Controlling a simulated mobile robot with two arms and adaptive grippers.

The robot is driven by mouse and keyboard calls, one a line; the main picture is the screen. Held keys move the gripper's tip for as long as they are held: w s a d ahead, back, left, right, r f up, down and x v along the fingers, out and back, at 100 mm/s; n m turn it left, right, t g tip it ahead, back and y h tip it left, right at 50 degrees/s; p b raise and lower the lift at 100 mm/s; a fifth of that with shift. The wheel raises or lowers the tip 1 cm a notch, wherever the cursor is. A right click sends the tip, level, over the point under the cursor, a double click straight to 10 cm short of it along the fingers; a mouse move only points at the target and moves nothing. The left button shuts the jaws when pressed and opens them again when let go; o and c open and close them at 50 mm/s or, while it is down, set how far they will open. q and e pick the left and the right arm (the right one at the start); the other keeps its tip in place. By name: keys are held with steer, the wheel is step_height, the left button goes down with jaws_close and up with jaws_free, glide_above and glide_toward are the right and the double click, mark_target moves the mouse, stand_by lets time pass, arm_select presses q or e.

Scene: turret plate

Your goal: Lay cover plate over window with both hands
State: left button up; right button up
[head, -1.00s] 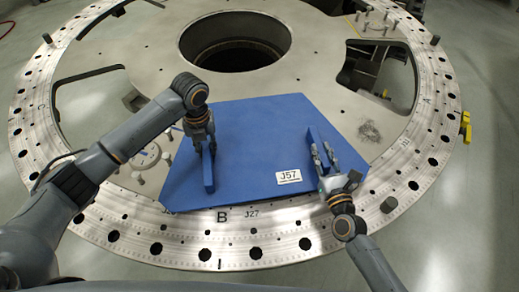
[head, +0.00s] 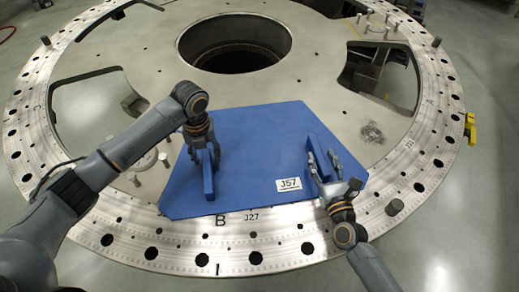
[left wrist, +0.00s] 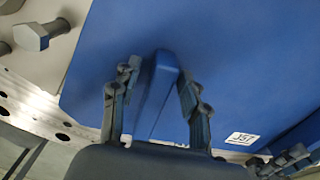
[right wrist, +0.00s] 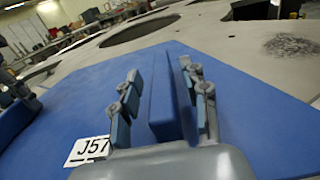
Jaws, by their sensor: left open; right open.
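The blue cover plate (head: 250,150) lies flat on the metal turret ring near its front edge, with a white J57 label (head: 288,184). The window is not visible, so I cannot tell how the plate covers it. My left gripper (head: 204,160) is open around the plate's left upright handle (left wrist: 158,95), with a finger on each side and gaps showing in the left wrist view. My right gripper (head: 322,165) is open around the right handle (right wrist: 164,100), with its fingers apart from it in the right wrist view.
The turret ring (head: 130,235) has many bolt holes and a B mark. A round central opening (head: 235,45) lies behind the plate. Other openings show at left and right.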

arm_select(q)
step_height(320, 180, up, 12)
arm_select(e)
steer(key=v, duration=1.2)
steer(key=shift+f, duration=0.1)
arm_select(q)
step_height(320, 180, up, 8)
steer(key=p, duration=0.9)
arm_select(e)
step_height(320, 180, up, 9)
arm_select(q)
steer(key=shift+r+p, duration=0.35)
arm_select(e)
steer(key=s+d+r, duration=0.1)
steer(key=s+r, duration=0.1)
steer(key=s, duration=0.4)
steer(key=shift+d, duration=0.2)
stand_by(0.3)
